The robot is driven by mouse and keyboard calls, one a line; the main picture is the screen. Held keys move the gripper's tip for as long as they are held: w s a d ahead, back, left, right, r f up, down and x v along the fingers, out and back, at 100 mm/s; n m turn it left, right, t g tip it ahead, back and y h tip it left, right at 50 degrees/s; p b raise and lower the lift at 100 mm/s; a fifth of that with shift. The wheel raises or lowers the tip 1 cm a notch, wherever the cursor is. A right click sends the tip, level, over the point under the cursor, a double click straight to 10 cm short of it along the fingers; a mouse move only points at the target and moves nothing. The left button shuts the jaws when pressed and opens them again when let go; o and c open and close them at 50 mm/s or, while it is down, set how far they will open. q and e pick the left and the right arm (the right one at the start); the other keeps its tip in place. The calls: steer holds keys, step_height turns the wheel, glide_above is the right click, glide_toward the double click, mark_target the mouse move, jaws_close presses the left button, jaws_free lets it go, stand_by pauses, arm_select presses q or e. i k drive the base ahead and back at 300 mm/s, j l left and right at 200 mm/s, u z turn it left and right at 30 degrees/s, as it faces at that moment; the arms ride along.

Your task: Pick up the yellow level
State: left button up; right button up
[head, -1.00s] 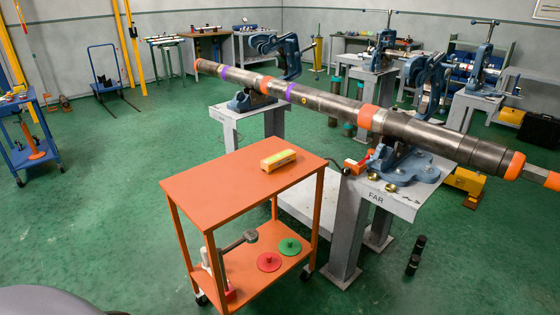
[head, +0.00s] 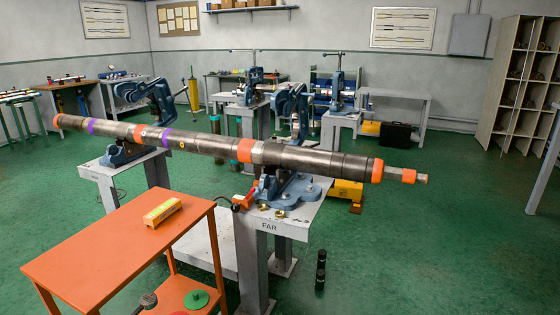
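In the head view, the yellow level (head: 162,212) is a small yellow block-shaped bar. It lies on the top of the orange cart (head: 90,258), near the cart's far edge. Nothing touches it from above. Neither of my grippers shows in this view.
A long steel pipe (head: 205,142) with orange and purple bands rests across vises on grey stands, one marked FAR (head: 269,226), just behind the cart. A green disc (head: 197,299) sits on the cart's lower shelf. Black cylinders (head: 320,270) stand on the floor. Green floor is open at right.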

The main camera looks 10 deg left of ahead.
mark_target(152, 219)
steer(key=i+u, duration=0.3)
steer(key=i, duration=0.25)
steer(key=i+l+u, duration=0.3)
steer(key=i, duration=0.2)
